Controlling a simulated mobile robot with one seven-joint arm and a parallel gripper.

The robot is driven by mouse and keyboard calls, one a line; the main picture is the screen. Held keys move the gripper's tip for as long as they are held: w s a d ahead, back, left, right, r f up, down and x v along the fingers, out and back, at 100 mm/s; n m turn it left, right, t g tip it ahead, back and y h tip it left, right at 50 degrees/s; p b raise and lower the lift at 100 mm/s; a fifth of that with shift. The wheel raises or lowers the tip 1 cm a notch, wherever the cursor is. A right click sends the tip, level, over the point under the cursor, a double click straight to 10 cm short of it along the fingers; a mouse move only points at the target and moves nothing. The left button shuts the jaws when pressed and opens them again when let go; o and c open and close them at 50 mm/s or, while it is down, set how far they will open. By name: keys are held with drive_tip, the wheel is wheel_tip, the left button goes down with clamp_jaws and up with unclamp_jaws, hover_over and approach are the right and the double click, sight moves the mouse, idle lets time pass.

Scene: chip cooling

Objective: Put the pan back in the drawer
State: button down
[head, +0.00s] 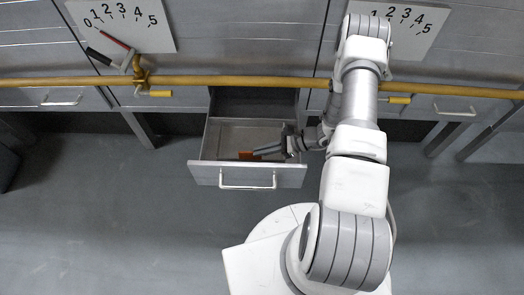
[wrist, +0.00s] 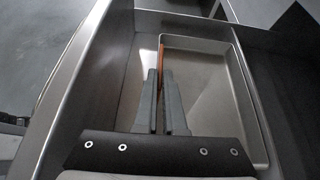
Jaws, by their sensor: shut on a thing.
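The pan is a shallow rectangular metal tray (wrist: 215,90) with a raised rim, inside the open drawer. In the head view the pan (head: 243,134) looks like a pale panel within the drawer (head: 247,178). My gripper (head: 258,152) reaches into the drawer from the right. In the wrist view my gripper (wrist: 160,73) has its two dark fingers close together at the pan's left rim, shut on it. A thin orange strip (wrist: 161,54) shows at that rim, just past the fingertips. I cannot tell whether the pan rests fully on the drawer floor.
A yellow pipe (head: 230,81) runs along the cabinet front above the drawer. A valve with a red-and-black handle (head: 112,50) is at the upper left, in front of a numbered dial plate (head: 150,30). The grey floor (head: 110,215) left of the drawer is clear.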

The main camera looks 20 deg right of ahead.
drive_tip(key=shift+r, duration=0.1)
drive_tip(key=shift+f, duration=0.2)
drive_tip(key=c, duration=1)
unclamp_jaws()
drive_tip(key=shift+r, duration=0.2)
